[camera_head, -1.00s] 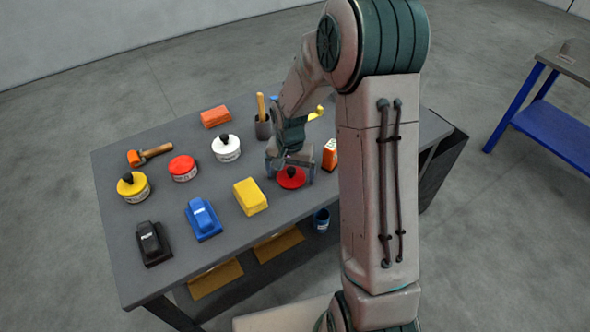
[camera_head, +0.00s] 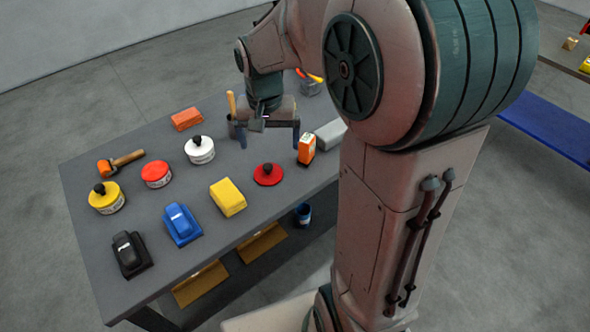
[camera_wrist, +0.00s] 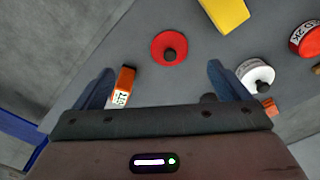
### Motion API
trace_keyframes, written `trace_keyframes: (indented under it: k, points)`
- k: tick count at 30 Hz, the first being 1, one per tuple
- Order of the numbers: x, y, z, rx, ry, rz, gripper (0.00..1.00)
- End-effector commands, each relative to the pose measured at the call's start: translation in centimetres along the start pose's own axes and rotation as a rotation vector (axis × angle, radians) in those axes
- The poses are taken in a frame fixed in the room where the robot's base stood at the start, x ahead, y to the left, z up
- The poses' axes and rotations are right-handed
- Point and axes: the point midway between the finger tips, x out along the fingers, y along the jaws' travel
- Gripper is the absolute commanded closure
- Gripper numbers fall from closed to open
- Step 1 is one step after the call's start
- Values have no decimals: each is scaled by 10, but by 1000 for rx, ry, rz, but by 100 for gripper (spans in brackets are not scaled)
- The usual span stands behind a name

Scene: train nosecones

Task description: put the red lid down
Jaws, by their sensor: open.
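The red lid (camera_head: 268,174) with a dark knob lies flat on the grey table, knob up, to the right of the yellow block. It also shows in the wrist view (camera_wrist: 160,50), ahead of the fingers and apart from them. My gripper (camera_head: 270,136) is open and empty above the table, behind the lid in the head view. A red-topped tin (camera_head: 157,174) without a knob stands to the left on the table.
The yellow block (camera_head: 228,197), blue sander-like tool (camera_head: 181,225) and white tin (camera_head: 200,150) stand left of the lid. An orange-and-white box (camera_head: 306,150) stands close to my gripper's right. A holder with a wooden handle (camera_head: 232,106) is left of the gripper. Bare table surrounds the lid.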

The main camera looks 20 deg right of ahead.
Motion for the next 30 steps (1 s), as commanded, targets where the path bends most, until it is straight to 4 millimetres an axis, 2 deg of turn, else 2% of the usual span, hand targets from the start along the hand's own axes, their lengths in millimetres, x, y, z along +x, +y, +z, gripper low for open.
trace_keyframes:
  k: [1, 6, 12, 15, 19, 30]
  points:
    - [-12, 6, 16, -34, 28, -4, 5]
    - [-34, 26, 64, -150, 95, -17, 5]
    - [-43, 46, 115, -272, 165, -41, 5]
    - [-43, 52, 132, -315, 188, -51, 5]
    - [-41, 70, 139, -345, 205, -60, 5]
    - [-40, 70, 142, -357, 208, -62, 5]
